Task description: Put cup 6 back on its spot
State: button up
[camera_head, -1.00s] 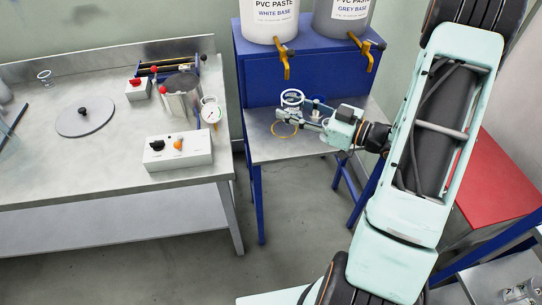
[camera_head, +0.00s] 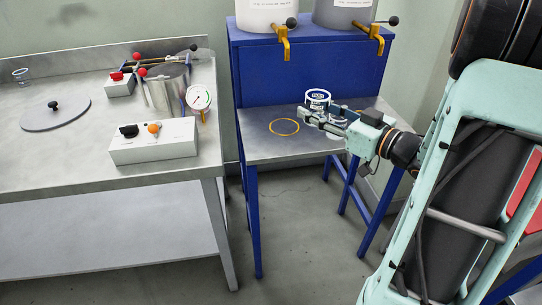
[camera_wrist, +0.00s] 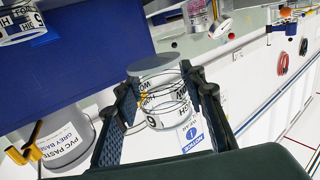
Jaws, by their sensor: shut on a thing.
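My gripper (camera_head: 322,120) is shut on cup 6 (camera_head: 318,97), a clear cup with a printed label, above the metal shelf of the blue stand. In the wrist view, cup 6 (camera_wrist: 155,108) sits between the two fingers (camera_wrist: 160,92), and a "6" shows on its label. An empty yellow ring (camera_head: 284,127) is marked on the shelf, left of my gripper in the head view. A second yellow mark (camera_head: 359,112) shows partly behind my gripper. The cup's base is hidden by my fingers in the head view.
The blue stand's metal shelf (camera_head: 256,150) is bare around the empty ring. Paste tubs with yellow taps (camera_head: 285,42) stand above it. A steel bench (camera_head: 80,160) to the left holds a control box (camera_head: 155,141), a pot and a gauge (camera_head: 199,97).

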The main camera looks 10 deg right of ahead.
jog(key=shift+f+b, duration=0.3)
jog(key=shift+f, duration=0.05)
jog(key=w+a+f+b, duration=0.3)
jog(key=w+a+f, duration=0.1)
jog(key=w+a, duration=0.25)
jog(key=b, duration=0.2)
send_over(271, 142)
jog(key=f, duration=0.5)
jog(key=shift+s+d, duration=0.25)
jog(key=shift+s, duration=0.1)
jog(key=shift+w+a+f, duration=0.15)
jog(key=shift+f, duration=0.1)
jog(key=shift+w+a+f+b, duration=0.1)
jog(key=shift+f+b, duration=0.75)
jog(key=shift+f, duration=0.75)
jog(key=shift+f, duration=0.2)
jog(key=o, duration=1.1)
jog(key=shift+o, duration=0.2)
